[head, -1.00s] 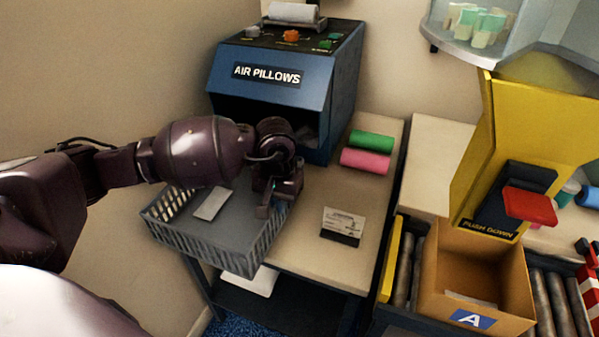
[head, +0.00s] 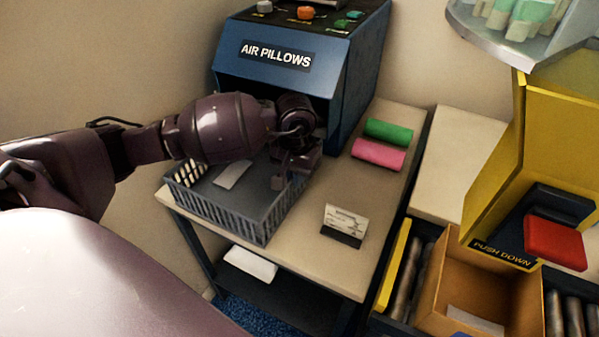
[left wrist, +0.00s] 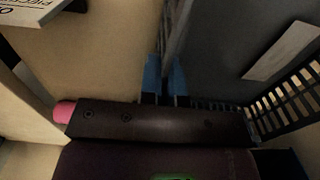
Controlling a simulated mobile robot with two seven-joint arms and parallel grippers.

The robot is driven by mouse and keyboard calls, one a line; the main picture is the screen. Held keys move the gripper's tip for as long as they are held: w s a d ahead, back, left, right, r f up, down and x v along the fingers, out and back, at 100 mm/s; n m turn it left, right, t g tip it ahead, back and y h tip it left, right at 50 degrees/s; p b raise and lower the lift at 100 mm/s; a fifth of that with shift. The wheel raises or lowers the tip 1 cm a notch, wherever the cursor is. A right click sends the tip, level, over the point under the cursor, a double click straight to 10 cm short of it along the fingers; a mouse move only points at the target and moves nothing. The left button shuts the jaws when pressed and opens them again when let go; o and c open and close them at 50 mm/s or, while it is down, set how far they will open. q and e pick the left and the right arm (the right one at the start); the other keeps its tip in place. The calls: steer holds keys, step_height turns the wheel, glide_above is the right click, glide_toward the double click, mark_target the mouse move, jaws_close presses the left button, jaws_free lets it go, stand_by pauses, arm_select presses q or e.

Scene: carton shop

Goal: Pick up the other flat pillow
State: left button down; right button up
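A flat white pillow (head: 232,175) lies in the grey basket (head: 225,215) on the table. It also shows at the right of the left wrist view (left wrist: 283,50). Another flat white piece (head: 250,263) lies on the shelf under the table; I cannot tell if it is a pillow. My left gripper (head: 293,174) is at the basket's right side, to the right of the pillow and apart from it. Its blue fingers (left wrist: 166,82) are apart in the left wrist view, with the basket wall close by; touching is unclear. My right gripper is out of view.
The blue air pillows machine (head: 300,60) stands behind the basket. A green roll (head: 388,131), a pink roll (head: 378,153) and a small card stand (head: 344,225) are on the table. An open carton (head: 450,290) sits at the right beside the yellow press (head: 500,180).

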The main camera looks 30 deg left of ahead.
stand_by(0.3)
arm_select(q)
steer(key=c, duration=1.8)
jaws_free()
steer(key=shift+f, duration=0.2)
steer(key=o, duration=0.5)
steer(key=shift+c, duration=0.2)
